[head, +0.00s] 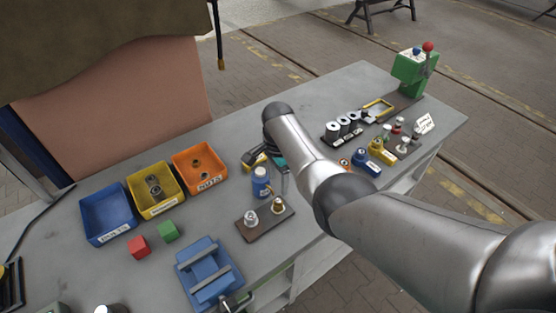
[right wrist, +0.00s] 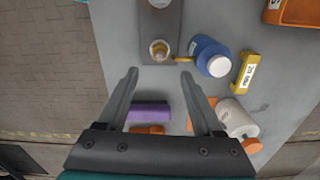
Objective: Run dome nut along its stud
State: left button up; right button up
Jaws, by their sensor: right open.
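A dark brown plate (head: 264,225) lies on the grey bench and carries two upright pieces. One is a silver domed piece (head: 250,218), the other a brass-coloured one (head: 278,205). In the right wrist view the brass-coloured piece (right wrist: 159,50) stands at the end of the plate (right wrist: 160,20), just beyond my fingertips. My right gripper (right wrist: 160,78) is open and empty, its fingers pointing toward that end of the plate. In the head view my right arm partly hides the gripper. I cannot make out any thread under the brass-coloured piece. My left gripper is not in view.
A blue bottle (head: 261,182) with a white cap stands close beside the plate. A purple block (right wrist: 150,112) lies below my open fingers. Blue (head: 88,222), yellow (head: 138,205) and orange (head: 182,176) bins stand to the left. A blue vise-like fixture (head: 207,270) is in front.

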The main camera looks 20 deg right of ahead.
notch_tip(320, 180, up, 6)
dwell(0.5)
